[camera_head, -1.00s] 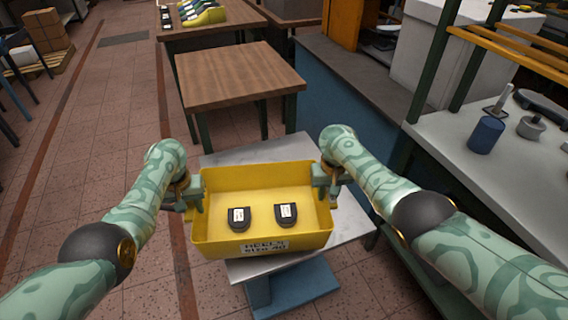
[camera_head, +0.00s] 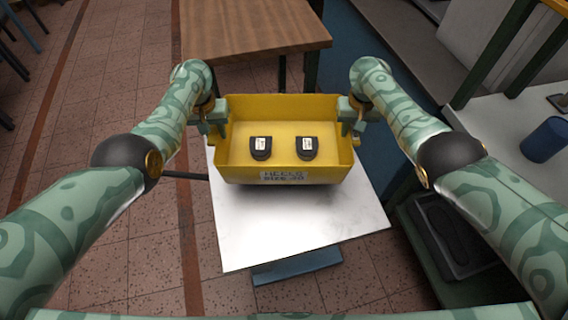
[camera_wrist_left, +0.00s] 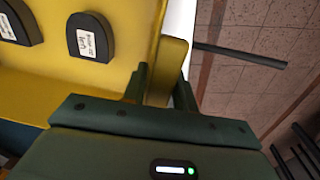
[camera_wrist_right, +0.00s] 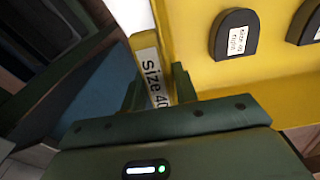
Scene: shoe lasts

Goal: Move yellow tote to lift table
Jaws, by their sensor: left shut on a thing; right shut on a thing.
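The yellow tote (camera_head: 238,172) is held level between my two grippers, with two black heel pieces (camera_head: 261,148) (camera_head: 307,148) in it and a label on its front wall. The lift table (camera_head: 300,228) has a pale metal top and lies under the tote; I cannot tell whether the tote touches it. My left gripper (camera_head: 218,117) is shut on the tote's left end, on a yellow grip in the left wrist view (camera_wrist_left: 158,88). My right gripper (camera_head: 349,114) is shut on the tote's right end, by a "Size 40" label in the right wrist view (camera_wrist_right: 155,85).
A brown wooden table (camera_head: 250,30) stands behind the tote. A workbench with a blue cylinder (camera_head: 545,139) is at the right, and a dark tray (camera_head: 455,235) sits low beside the lift table. Open tiled floor lies to the left.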

